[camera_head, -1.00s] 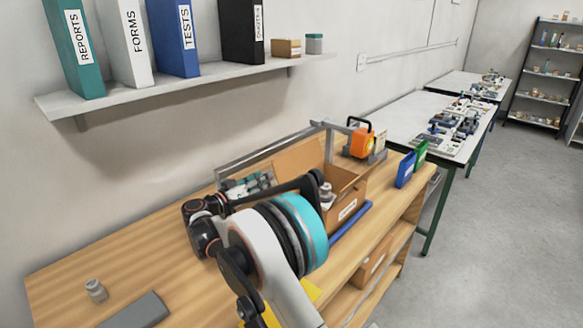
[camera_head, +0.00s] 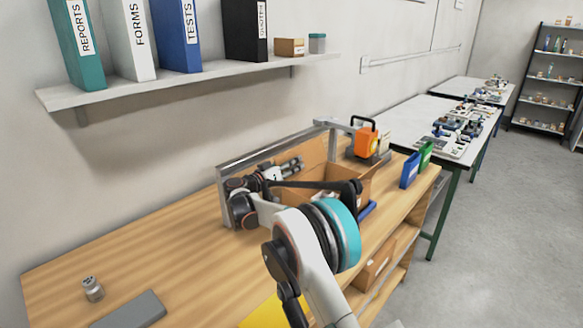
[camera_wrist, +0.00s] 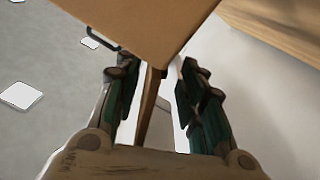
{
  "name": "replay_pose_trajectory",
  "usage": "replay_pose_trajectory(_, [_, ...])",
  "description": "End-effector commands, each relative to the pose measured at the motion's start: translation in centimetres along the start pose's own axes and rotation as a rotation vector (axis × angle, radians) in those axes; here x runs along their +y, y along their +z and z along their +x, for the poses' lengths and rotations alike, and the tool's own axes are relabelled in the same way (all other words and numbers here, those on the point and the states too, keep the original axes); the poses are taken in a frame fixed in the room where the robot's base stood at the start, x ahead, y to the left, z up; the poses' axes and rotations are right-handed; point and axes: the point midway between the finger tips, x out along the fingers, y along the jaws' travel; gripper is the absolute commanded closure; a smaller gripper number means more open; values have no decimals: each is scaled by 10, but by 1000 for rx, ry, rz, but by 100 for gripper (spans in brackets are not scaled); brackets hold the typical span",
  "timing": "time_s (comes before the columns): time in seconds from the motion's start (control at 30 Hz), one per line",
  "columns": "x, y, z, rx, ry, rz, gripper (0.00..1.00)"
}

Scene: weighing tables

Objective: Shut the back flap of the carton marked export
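The brown carton (camera_head: 363,185) stands on the wooden bench, largely hidden behind my arm in the head view. Its marking cannot be read now. Its back flap (camera_head: 312,153) appears raised along the back side, partly hidden by my gripper. My gripper (camera_head: 292,167) is at the carton's back left in the head view. In the wrist view, my gripper's fingers (camera_wrist: 160,95) are apart. A broad brown cardboard panel (camera_wrist: 145,22) lies beyond the fingertips, and a narrow brown strip (camera_wrist: 149,105) shows between them. I cannot tell whether either finger touches it.
A metal frame (camera_head: 270,150) rises behind the carton. An orange device (camera_head: 366,141) stands to its right, with blue (camera_head: 409,170) and green (camera_head: 426,155) upright items beyond. A blue bar (camera_head: 368,209) lies in front. The bench's left part is mostly clear, apart from a small jar (camera_head: 93,289) and grey slab (camera_head: 128,309).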

Motion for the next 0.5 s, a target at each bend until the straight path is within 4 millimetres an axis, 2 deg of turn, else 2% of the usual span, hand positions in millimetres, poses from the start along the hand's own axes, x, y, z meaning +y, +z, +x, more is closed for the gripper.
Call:
replay_pose_trajectory(0.3, [0, 0, 2, 0, 0, 0, 63])
replay_pose_trajectory(0.47, [0, 0, 2, 0, 0, 0, 100])
replay_pose_trajectory(0.5, [0, 0, 2, 0, -1, 0, 100])
